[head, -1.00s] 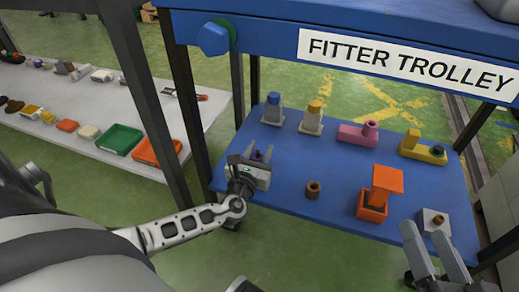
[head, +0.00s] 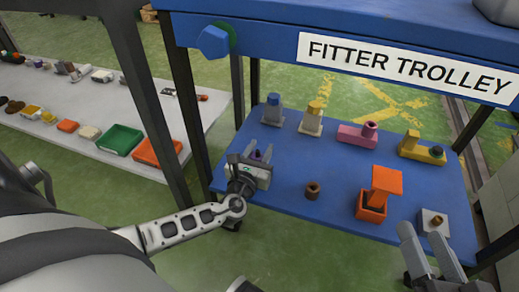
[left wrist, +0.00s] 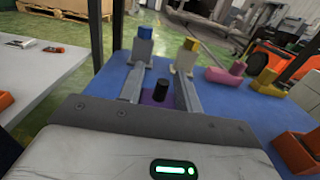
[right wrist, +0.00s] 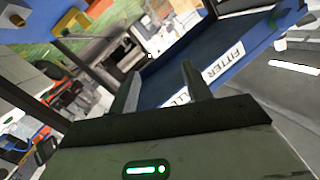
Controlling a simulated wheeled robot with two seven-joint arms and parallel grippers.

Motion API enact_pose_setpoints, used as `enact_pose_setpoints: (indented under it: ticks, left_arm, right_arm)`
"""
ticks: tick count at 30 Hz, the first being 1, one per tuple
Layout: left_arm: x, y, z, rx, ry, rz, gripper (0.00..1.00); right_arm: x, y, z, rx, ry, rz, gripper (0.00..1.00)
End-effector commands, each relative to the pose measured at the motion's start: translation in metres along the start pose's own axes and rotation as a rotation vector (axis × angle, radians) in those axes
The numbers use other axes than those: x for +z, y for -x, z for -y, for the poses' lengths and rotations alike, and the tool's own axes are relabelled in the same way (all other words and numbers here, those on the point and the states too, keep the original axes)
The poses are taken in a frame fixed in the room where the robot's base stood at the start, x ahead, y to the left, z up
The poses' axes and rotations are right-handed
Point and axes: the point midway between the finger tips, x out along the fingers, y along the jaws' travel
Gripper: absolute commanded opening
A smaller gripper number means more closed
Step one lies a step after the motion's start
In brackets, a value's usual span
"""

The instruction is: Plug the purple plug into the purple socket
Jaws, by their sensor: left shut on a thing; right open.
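No separate purple socket is clearly visible. My right gripper (head: 428,255) is open and empty off the trolley's near right edge; its fingers also show in the right wrist view (right wrist: 165,85).
The blue trolley shelf (head: 300,165) bears a blue-topped block (head: 273,108), a yellow-topped block (head: 313,118), a pink piece (head: 357,134), a yellow piece (head: 420,150), a brown ring (head: 313,190), an orange piece (head: 386,180) and a grey block (head: 433,222). The trolley's posts stand close.

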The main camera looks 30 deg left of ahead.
Motion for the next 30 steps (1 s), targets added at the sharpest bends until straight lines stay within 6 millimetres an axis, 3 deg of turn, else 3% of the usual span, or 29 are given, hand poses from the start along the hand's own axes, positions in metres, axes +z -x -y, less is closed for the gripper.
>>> enact_pose_setpoints:
  ticks: [1, 13, 30]
  left_arm:
    - [0.001, 0.000, 0.000, 0.000, 0.000, 0.001, 0.09]
    - [0.016, 0.000, 0.000, 0.000, -0.001, 0.001, 0.09]
    - [0.018, 0.000, 0.000, 0.000, -0.001, 0.001, 0.09]
  right_arm:
    - [0.036, -0.004, -0.014, 0.033, 0.020, 0.090, 0.49]
    - [0.022, -0.002, -0.009, 0.035, 0.023, 0.090, 0.49]
    - [0.013, -0.003, -0.007, 0.030, 0.017, 0.066, 0.49]
